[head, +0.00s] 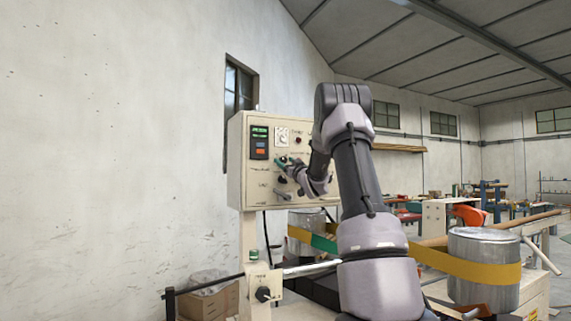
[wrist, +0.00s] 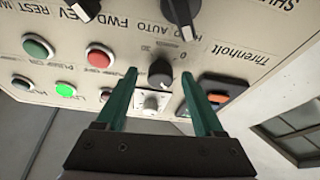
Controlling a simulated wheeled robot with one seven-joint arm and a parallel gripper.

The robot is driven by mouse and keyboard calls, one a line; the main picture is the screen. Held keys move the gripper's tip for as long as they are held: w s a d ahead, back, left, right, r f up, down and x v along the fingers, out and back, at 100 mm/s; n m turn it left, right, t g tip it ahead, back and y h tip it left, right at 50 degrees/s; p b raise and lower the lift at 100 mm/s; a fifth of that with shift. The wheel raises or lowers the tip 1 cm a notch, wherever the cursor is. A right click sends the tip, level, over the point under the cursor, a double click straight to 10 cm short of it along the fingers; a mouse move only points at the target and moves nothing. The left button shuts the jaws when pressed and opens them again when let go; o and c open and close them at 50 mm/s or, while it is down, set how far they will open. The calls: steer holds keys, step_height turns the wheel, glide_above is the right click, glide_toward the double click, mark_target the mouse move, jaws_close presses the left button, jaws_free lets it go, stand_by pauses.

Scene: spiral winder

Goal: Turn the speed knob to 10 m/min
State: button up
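The cream control panel (head: 243,180) stands left of my arm in the head view. In the wrist view, where lettering appears upside down, a small round black knob (wrist: 161,73) has scale figures beside it, which look like 0 and 30. It appears to be the speed knob; its exact setting is too small to read. My gripper (wrist: 158,74) is open, its green fingers on either side of this knob, with visible gaps. I cannot tell how far the tips are from the panel. In the head view my gripper (head: 287,161) is at the panel front, hiding part of it.
Larger black selector knobs (wrist: 181,18) sit near the small knob, with a white dial (wrist: 151,102) below it. A lit green button (wrist: 65,91) and a red button (wrist: 98,59) are to the left. A digital display (head: 259,133) is at the panel's upper left.

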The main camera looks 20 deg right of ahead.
steer(key=a+v, duration=0.1)
steer(key=v, duration=0.9)
steer(key=shift+s+d, duration=0.35)
steer(key=shift+d, duration=0.15)
steer(key=shift+f, duration=0.15)
steer(key=s+a+r+m+g+h, duration=0.2)
steer(key=s+a+m+g+h, duration=0.35)
steer(key=s, duration=0.25)
steer(key=s+a+f+g+y, duration=0.1)
steer(key=s+a+f+g, duration=0.2)
steer(key=s, duration=0.7)
steer(key=s+a+f+g+y, duration=0.2)
steer(key=s+a+f, duration=0.4)
steer(key=s, duration=0.5)
steer(key=s+a+f+g+y, duration=0.2)
steer(key=s+a+f+g, duration=0.2)
steer(key=s+a, duration=0.4)
steer(key=shift+s+a+f+m+g, duration=0.15)
steer(key=shift+s+f+m+g, duration=0.2)
steer(key=shift+s, duration=0.8)
